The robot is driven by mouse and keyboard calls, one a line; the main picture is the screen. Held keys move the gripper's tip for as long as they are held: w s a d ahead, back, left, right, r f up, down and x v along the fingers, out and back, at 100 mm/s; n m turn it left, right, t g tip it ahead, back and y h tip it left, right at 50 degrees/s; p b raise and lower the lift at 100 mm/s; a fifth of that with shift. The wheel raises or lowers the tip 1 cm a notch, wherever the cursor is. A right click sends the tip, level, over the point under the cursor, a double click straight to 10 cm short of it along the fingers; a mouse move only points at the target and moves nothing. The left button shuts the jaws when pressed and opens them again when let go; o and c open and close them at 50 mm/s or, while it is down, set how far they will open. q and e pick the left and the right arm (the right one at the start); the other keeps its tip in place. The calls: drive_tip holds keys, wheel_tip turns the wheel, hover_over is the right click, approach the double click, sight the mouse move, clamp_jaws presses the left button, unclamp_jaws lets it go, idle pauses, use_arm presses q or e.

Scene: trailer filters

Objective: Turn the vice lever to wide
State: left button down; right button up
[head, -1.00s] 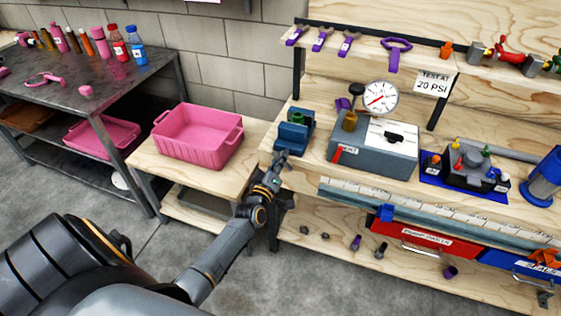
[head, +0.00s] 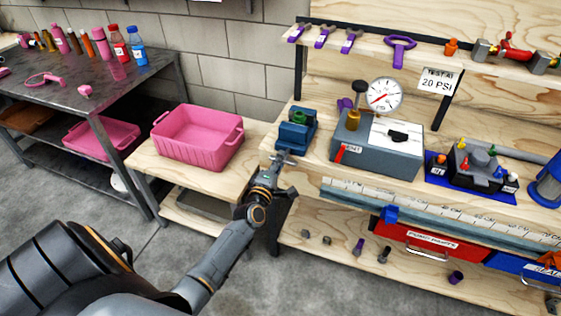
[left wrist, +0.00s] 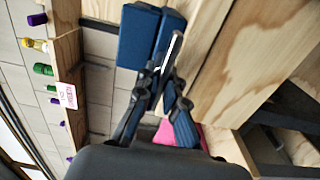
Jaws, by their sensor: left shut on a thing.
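The blue vice (head: 297,131) stands at the left end of the wooden workbench, with a green piece at its top. In the left wrist view the vice (left wrist: 150,38) shows as blue blocks beyond the fingers. Its thin silver lever (left wrist: 171,52) runs slantwise at the fingertips. My left gripper (head: 279,166) is at the front of the vice, and in the left wrist view its dark fingers (left wrist: 163,80) are shut on the lever. The fingers hide part of the lever. My right gripper is in neither view.
A grey test box (head: 378,146) with a gauge (head: 385,95) stands right of the vice. A pink bin (head: 198,139) sits on the lower wooden table to the left. A red drawer (head: 432,246) is below the bench. Floor shows in front.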

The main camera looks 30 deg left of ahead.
use_arm(q)
drive_tip(key=shift+f, duration=0.1)
idle(0.4)
drive_tip(key=c, duration=1.4)
unclamp_jaws()
drive_tip(key=shift+c, duration=0.2)
drive_tip(key=v, duration=1.2)
